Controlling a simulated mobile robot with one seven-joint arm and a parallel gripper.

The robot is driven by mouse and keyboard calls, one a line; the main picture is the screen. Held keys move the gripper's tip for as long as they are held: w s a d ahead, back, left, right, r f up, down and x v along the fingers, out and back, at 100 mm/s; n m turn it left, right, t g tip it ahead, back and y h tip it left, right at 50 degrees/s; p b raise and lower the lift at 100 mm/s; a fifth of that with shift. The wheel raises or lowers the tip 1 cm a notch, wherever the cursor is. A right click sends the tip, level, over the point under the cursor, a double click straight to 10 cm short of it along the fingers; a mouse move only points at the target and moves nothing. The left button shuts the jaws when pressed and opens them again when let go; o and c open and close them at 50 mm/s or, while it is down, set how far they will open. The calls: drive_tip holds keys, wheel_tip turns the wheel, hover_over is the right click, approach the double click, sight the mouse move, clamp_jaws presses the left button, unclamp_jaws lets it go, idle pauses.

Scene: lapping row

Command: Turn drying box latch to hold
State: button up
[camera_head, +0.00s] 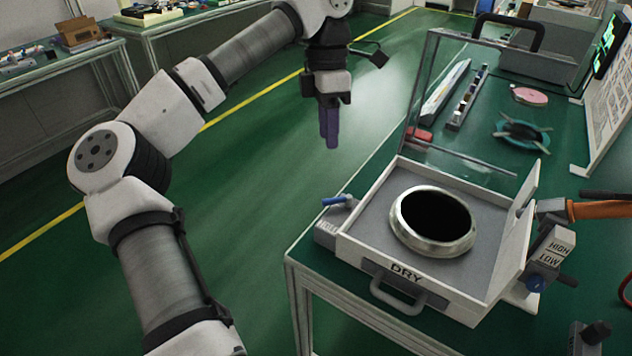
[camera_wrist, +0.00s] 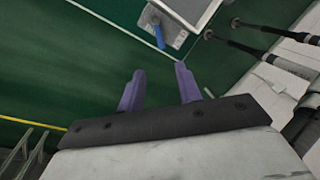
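A metal ring (camera_head: 432,246) with a dark opening lies inside. A small blue lever (camera_head: 338,200), which looks like the latch, sits at the box's left corner. It also shows in the wrist view (camera_wrist: 159,37), beyond my fingertips; I cannot read its setting. My gripper (camera_head: 329,143) hangs over the green floor, up and left of the box, apart from the lever. In the wrist view its purple fingers (camera_wrist: 160,70) are spread and empty.
A green bench (camera_head: 560,320) carries the box. A HIGH/LOW switch unit (camera_head: 547,256) and an orange-handled tool (camera_head: 595,209) stand right of it. Behind are a slotted rack (camera_head: 467,98), a pink disc (camera_head: 529,95) and a teal ring (camera_head: 522,134). Open floor lies left of the bench.

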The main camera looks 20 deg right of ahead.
sight(336, 202)
drive_tip(key=s+f, duration=0.1)
drive_tip(key=f, duration=0.7)
drive_tip(key=s+f, duration=0.1)
drive_tip(key=f, duration=0.3)
drive_tip(key=shift+s+a+f, duration=0.1)
drive_tip(key=shift+s+f, duration=0.2)
drive_tip(key=shift+f, duration=0.1)
clamp_jaws()
